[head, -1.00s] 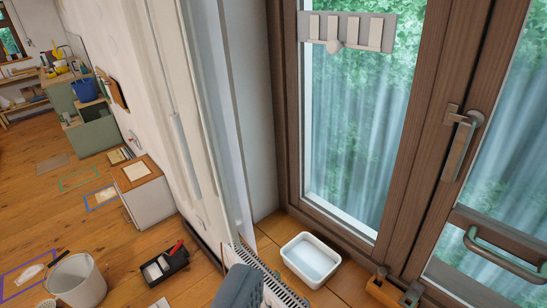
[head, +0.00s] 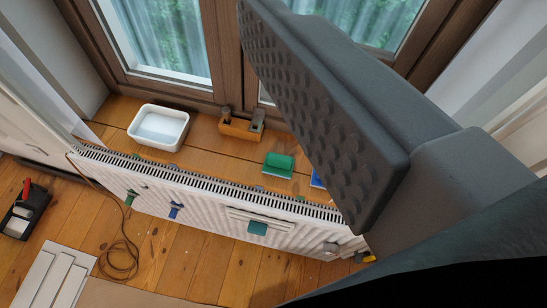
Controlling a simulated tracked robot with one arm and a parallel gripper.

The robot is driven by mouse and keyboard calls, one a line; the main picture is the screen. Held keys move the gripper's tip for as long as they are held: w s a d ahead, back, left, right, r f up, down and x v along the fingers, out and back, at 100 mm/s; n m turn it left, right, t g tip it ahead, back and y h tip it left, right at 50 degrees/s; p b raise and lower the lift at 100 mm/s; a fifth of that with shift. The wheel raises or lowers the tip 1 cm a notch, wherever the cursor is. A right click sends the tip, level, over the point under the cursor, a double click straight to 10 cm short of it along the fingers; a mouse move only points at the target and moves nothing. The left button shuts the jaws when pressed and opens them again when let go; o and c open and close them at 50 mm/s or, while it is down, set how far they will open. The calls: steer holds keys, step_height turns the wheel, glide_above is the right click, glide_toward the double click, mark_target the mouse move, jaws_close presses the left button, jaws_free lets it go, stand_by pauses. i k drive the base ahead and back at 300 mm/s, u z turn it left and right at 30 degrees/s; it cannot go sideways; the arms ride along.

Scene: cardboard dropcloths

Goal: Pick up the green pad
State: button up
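A green pad-like block (head: 279,164) lies on the wooden windowsill, right of the middle, with a raised part along its back. My gripper (head: 325,115) shows as one large dark grey finger with a studded inner face, close to the camera and to the right of the green block, apart from it in the picture. The other finger is not visible, so I cannot tell how wide the gripper is. A blue piece (head: 316,181) beside the green block is mostly hidden behind the finger.
A white tub (head: 159,127) and a wooden plane-like tool (head: 241,126) stand on the sill before the window. A white radiator (head: 210,200) below carries green and blue clips and a teal piece (head: 257,228). A cable (head: 120,260) lies on the floor.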

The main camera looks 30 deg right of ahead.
mark_target(275, 164)
steer(key=u, duration=1.3)
steer(key=k, duration=0.7)
steer(key=z, duration=0.75)
steer(key=i, duration=1)
